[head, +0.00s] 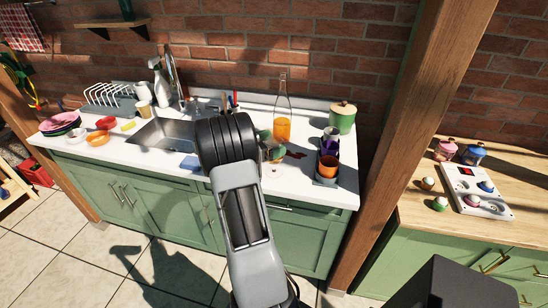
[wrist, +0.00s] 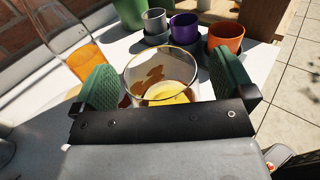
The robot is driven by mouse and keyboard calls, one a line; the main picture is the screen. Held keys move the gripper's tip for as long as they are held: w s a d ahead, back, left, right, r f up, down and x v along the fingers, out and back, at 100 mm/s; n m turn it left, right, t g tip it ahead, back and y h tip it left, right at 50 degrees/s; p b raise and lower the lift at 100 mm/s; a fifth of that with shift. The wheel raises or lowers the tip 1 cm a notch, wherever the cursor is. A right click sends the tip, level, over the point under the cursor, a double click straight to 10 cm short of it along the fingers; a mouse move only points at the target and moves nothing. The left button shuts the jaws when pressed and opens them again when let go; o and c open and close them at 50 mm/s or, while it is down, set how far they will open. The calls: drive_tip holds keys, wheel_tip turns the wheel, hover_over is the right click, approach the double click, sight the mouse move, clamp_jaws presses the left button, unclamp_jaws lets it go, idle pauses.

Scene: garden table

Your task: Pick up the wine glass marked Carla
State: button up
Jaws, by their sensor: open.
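A clear wine glass (wrist: 160,68) with a little amber liquid stands upright between the two green-padded fingers of my gripper (wrist: 166,82) in the wrist view. The fingers are open, one on each side of the bowl, with gaps between pads and glass. In the head view the glass foot (head: 274,171) shows on the white counter, while my arm hides much of the rest. The name Carla is not readable in either view, so I cannot tell whose glass this is.
A bottle of orange liquid (head: 283,115) stands behind the glass. A lidded green pot (head: 342,118) and an orange cup (head: 328,167) among other cups on a dark holder are to its right. The sink (head: 165,132) is to the left.

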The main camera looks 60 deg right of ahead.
drive_tip(key=shift+s+d, duration=0.15)
drive_tip(key=shift+d, duration=0.2)
drive_tip(key=c, duration=1.3)
